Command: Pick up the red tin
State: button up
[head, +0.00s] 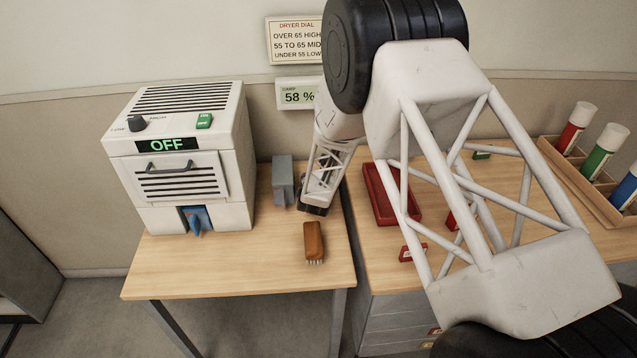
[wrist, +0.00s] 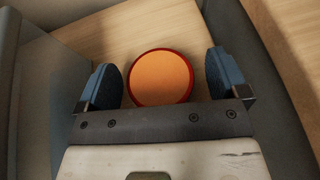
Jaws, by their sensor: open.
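The red tin (wrist: 160,78) shows in the wrist view from above as a round orange top with a red rim. It stands on the wooden table. My gripper (wrist: 161,82) is open, with one blue finger pad to the left of the tin and one to the right, and a gap on both sides. In the head view my gripper (head: 313,208) is low over the back right part of the left table (head: 250,275). I cannot make out the tin there; my arm probably hides it.
A grey block (head: 282,182) stands left of my gripper, and a brown brush (head: 313,240) lies in front. A white dryer (head: 180,165) reading OFF stands at left. On the right table are a red tray (head: 376,190) and a rack (head: 556,158) of coloured bottles.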

jog(key=c, duration=1)
jog(key=shift+c, duration=0.2)
jog(key=shift+r, duration=5)
